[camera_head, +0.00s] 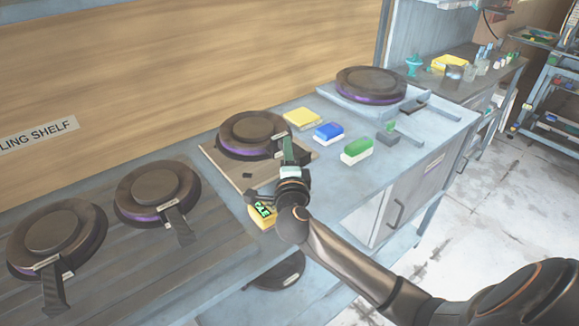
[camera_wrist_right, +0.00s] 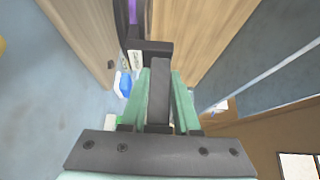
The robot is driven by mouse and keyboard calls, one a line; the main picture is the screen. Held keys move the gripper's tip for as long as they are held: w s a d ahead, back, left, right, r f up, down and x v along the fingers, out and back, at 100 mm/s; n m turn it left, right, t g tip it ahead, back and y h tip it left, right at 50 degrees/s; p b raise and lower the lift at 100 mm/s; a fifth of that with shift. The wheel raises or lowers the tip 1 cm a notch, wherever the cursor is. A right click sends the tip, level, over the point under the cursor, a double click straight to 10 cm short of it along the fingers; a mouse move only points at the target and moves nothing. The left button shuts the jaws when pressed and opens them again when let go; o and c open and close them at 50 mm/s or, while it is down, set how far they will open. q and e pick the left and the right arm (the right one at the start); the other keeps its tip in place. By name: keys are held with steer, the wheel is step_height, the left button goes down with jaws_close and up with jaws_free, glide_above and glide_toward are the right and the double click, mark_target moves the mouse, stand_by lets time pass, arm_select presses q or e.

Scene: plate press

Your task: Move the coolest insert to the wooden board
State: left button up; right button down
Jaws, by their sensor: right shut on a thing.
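Several round dark inserts with purple rims and bar handles are in the head view. One insert (camera_head: 250,128) is over the wooden board (camera_head: 222,168), and I cannot tell whether it rests on it or hangs just above. My right gripper (camera_head: 288,160) is shut on this insert's handle, which shows as a dark bar between the green fingers (camera_wrist_right: 160,90) in the right wrist view. Two inserts (camera_head: 57,230) (camera_head: 157,188) sit on the ribbed grey surface at left. Another insert (camera_head: 371,84) sits on a pale plate at the back right. My left gripper is out of view.
A yellow device with a green-lit display (camera_head: 262,213) stands near the board's front edge. Yellow (camera_head: 302,118), blue (camera_head: 328,131) and green (camera_head: 357,148) blocks lie right of the board. Another dark round object (camera_head: 280,270) is below the counter. A wooden wall panel (camera_head: 180,60) stands behind.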

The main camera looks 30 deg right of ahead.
steer(key=shift+w+d+f, duration=0.25)
steer(key=shift+d+f, duration=0.05)
steer(key=f, duration=0.1)
steer(key=f+b, duration=0.1)
steer(key=f, duration=0.1)
steer(key=shift+w+d+f, duration=0.15)
steer(key=shift+d, duration=0.1)
steer(key=shift+f+b, duration=0.15)
steer(key=shift+b, duration=0.15)
steer(key=c, duration=1.1)
jaws_free()
steer(key=shift+f, duration=0.2)
steer(key=o, duration=0.5)
steer(key=shift+c, duration=0.2)
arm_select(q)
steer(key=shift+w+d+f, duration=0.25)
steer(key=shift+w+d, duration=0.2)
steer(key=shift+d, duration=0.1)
